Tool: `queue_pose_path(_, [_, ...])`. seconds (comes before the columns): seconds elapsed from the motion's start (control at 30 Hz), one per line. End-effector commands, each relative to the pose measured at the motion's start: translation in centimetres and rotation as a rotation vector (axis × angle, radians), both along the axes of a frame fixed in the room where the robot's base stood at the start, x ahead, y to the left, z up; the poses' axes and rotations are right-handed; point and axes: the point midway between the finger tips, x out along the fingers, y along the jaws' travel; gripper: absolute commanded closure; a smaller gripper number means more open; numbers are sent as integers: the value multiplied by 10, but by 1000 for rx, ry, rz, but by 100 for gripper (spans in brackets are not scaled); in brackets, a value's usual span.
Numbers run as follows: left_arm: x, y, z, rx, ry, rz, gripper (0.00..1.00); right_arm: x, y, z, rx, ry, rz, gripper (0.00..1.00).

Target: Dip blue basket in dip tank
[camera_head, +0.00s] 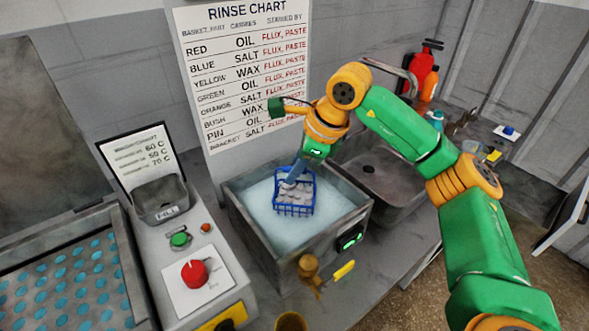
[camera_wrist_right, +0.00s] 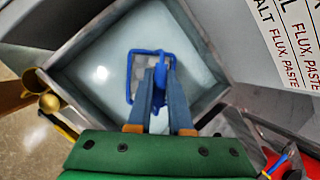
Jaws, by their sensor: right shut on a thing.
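The blue basket (camera_head: 295,192) hangs in the dip tank (camera_head: 233,203), at or just above the pale liquid, with light grey pieces inside. I cannot tell how deep it sits. My right gripper (camera_head: 297,172) points down over the tank and is shut on the basket's handle. In the right wrist view, the gripper's fingers (camera_wrist_right: 162,88) close on the blue handle, and the basket's rim (camera_wrist_right: 131,72) shows beyond them against the liquid. The tank's metal wall (camera_wrist_right: 88,40) surrounds it. My left gripper is not in view.
A grey sink (camera_head: 395,178) stands right of the tank. A brass tap (camera_head: 310,270) and a green display (camera_head: 349,240) are on the tank's front. A control panel with a red knob (camera_head: 195,272) is at left. The rinse chart (camera_head: 245,75) stands behind.

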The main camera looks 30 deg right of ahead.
Motion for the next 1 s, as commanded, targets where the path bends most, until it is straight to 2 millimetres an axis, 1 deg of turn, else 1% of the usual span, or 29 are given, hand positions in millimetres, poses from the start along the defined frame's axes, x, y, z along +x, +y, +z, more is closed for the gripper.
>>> queue_pose_path(0.03, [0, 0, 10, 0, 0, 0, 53, 0, 0, 12, 1, -2, 0, 100])
queue_pose_path(0.7, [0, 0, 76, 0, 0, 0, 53, 0, 0, 83, 1, -2, -1, 100])
queue_pose_path(0.77, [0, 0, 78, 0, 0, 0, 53, 0, 0, 86, 1, -1, -1, 100])
queue_pose_path(1.0, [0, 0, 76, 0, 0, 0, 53, 0, 0, 84, 1, -2, 0, 100])
